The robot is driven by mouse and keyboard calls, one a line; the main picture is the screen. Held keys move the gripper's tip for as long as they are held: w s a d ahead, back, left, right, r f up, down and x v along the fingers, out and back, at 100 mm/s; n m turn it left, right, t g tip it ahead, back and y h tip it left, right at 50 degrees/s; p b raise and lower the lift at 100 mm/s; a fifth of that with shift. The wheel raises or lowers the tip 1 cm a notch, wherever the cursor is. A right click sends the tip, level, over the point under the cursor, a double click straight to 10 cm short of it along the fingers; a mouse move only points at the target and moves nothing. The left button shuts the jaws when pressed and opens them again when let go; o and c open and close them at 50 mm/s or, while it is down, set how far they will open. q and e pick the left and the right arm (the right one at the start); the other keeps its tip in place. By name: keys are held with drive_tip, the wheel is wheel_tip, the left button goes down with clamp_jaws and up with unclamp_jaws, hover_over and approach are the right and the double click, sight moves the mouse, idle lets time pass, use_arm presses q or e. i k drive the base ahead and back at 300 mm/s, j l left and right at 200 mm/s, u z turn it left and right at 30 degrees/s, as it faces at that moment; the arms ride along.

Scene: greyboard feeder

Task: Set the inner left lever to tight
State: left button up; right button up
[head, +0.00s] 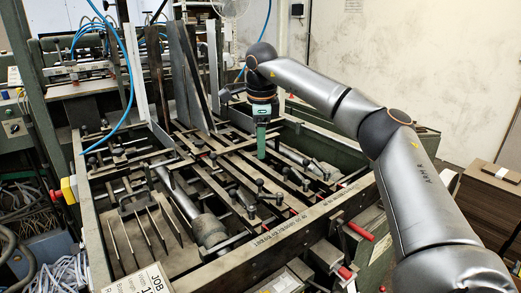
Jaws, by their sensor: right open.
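The greyboard feeder (262,240) fills the middle of the head view, an open green-grey frame with rails and bars inside. Several small levers with dark ball knobs stand among the rails, such as one knob (260,183) and another knob (252,210). I cannot tell which is the inner left lever, nor whether any is tight. My right gripper (261,156), with green fingers, points down above the rails, behind the nearer knobs in the picture. It is open, with nothing visible in it. My left gripper is not in view.
Tall upright plates (183,80) stand close to the left of my right gripper. A blue hose (128,75) hangs at the left. Red handles (360,231) stick out at the front right. A job sign (145,280) is at the front. Stacked boards (488,205) stand at the right.

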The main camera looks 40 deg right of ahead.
sight(279, 197)
drive_tip(key=k, duration=1)
